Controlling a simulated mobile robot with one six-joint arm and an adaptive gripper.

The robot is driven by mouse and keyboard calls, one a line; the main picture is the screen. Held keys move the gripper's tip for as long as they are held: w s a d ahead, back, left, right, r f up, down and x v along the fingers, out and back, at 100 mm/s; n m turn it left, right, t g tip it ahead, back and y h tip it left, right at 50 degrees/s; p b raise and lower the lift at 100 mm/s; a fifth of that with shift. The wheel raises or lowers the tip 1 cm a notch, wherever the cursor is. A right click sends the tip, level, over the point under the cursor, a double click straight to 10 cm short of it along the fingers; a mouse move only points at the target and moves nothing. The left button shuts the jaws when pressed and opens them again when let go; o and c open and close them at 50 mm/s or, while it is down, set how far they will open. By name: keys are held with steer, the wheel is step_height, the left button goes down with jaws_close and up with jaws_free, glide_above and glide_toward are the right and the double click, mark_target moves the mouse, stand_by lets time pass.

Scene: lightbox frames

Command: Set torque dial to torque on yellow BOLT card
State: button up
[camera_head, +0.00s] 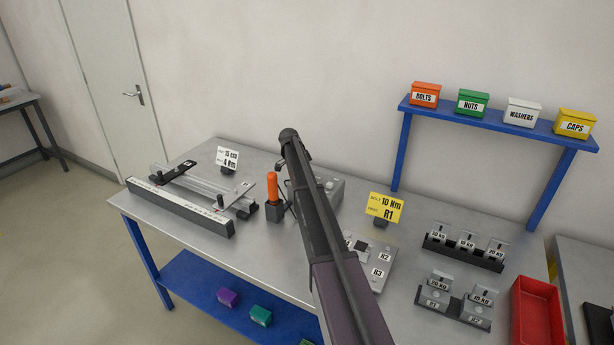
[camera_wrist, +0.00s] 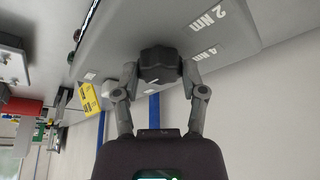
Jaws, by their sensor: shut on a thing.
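The yellow BOLT card (camera_head: 385,207) stands at the middle of the bench and reads 10 Nm, with R1 below. It also shows small and tilted in the wrist view (camera_wrist: 90,102). The torque dial is a dark, lobed knob (camera_wrist: 160,62) on a grey box; labels 2 Nm and 4 Nm show to its right in the wrist view. My gripper (camera_wrist: 160,72) is shut on the dial, one finger on each side. In the head view my arm hides the dial and most of the grey box (camera_head: 331,188). The dial's pointer and its exact setting cannot be made out.
An orange-handled tool (camera_head: 272,187) stands in a dark holder left of my arm. A panel (camera_head: 380,285) with R2 and R3 labels lies right of it. A white card (camera_head: 227,158) and a measuring fixture (camera_head: 180,208) are at left; weight racks (camera_head: 463,262) and a red tray (camera_head: 537,310) at right.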

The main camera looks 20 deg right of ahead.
steer(key=shift+s, duration=0.2)
steer(key=o, duration=1.1)
steer(key=shift+d, duration=0.1)
steer(key=shift+o, duration=0.2)
steer(key=shift+w+n, duration=0.1)
steer(key=shift+n, duration=0.2)
